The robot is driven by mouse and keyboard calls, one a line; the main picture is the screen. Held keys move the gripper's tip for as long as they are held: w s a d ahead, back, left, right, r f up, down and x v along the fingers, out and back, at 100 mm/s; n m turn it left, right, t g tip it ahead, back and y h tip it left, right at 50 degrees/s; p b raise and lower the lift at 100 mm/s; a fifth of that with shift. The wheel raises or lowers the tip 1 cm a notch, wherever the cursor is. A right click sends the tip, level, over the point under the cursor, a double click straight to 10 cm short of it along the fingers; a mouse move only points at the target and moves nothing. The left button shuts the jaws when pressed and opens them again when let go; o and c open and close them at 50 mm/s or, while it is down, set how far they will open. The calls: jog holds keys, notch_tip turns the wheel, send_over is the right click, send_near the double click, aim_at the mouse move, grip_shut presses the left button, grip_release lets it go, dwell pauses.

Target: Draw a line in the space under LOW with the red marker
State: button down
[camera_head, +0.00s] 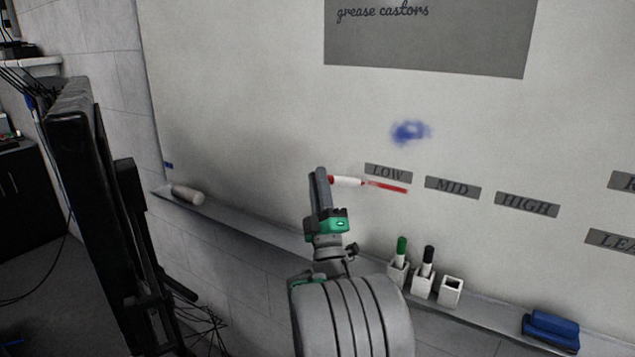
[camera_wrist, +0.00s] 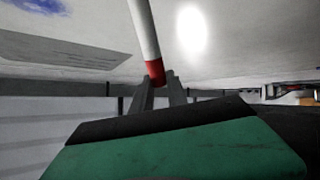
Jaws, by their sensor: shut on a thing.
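The red marker (camera_head: 346,181) is white with a red end and lies roughly level in my gripper (camera_head: 320,183), which is shut on it. Its tip points right, toward the whiteboard, at the left end of a red line (camera_head: 387,187). The line runs just under the LOW label (camera_head: 388,172). Whether the tip touches the board I cannot tell. In the wrist view the marker (camera_wrist: 145,35) rises from between the fingers (camera_wrist: 160,88), with its red end at the fingers.
MID (camera_head: 453,187) and HIGH (camera_head: 527,204) labels sit to the right. A blue smudge (camera_head: 410,132) is above LOW. The tray below holds a green marker (camera_head: 402,249), a black marker (camera_head: 428,256), an empty white holder (camera_head: 450,291), a blue eraser (camera_head: 550,329) and a pale cylinder (camera_head: 187,194).

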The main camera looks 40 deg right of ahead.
jog(key=shift+w+d+p, duration=0.2)
jog(key=shift+d+p, duration=0.15)
jog(key=shift+d, duration=0.15)
jog(key=shift+s+d, duration=0.15)
jog(key=shift+s, duration=0.55)
jog(key=shift+s+d, duration=0.3)
jog(key=shift+s, duration=0.3)
